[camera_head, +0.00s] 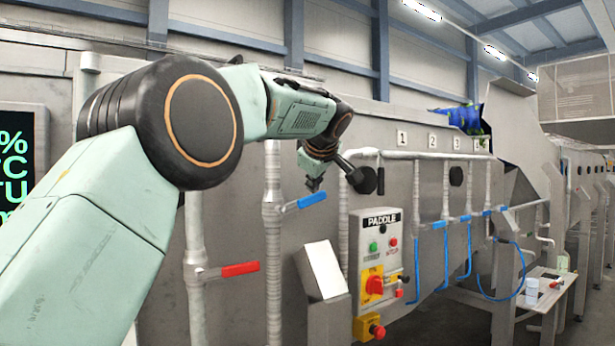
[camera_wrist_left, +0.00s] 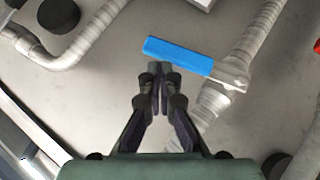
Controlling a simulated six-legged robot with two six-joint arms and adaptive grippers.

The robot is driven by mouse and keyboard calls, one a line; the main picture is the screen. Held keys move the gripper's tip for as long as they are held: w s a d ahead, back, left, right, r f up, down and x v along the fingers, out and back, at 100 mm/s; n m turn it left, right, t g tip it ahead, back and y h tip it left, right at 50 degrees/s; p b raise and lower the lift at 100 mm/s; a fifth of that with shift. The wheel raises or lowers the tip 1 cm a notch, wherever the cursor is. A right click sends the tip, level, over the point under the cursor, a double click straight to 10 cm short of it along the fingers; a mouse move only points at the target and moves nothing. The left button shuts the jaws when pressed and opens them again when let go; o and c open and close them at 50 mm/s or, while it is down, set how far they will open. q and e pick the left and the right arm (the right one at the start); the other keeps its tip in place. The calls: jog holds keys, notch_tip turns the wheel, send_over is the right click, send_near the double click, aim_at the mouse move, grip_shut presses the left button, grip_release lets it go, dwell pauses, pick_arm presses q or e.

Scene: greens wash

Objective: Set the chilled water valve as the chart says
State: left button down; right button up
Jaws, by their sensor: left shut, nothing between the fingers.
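A blue lever handle (camera_head: 312,200) sits on a vertical pipe in the middle of the head view, pointing right and slightly up. In the left wrist view the same blue lever (camera_wrist_left: 178,55) extends from its valve on a wrapped pipe. My left gripper (camera_head: 314,185) is just above the lever in the head view. In the left wrist view the left gripper (camera_wrist_left: 158,72) is shut and empty, its tips close to the lever's edge. I cannot tell whether they touch. No readable chart shows. My right gripper is not in view.
A red lever (camera_head: 240,269) sits on another pipe to the left. A PADDLE control box (camera_head: 376,262) and a tilted metal panel (camera_head: 325,269) are below right of the blue lever. A dark knob (camera_head: 361,180) is close to the gripper. A screen (camera_head: 18,160) is at far left.

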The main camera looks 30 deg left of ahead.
pick_arm(q)
jog(key=shift+w+d+f+b, duration=0.1)
jog(key=shift+w+f+b, duration=0.1)
jog(key=shift+f, duration=0.2)
jog(key=shift+w+d+f+b, duration=0.1)
jog(key=shift+w+f+b, duration=0.05)
jog(key=shift+f, duration=0.35)
jog(key=shift+w+f, duration=0.1)
jog(key=shift+w+d+f, duration=0.1)
jog(key=shift+w+f, duration=0.05)
jog(key=shift+w, duration=0.1)
jog(key=shift+s, duration=0.15)
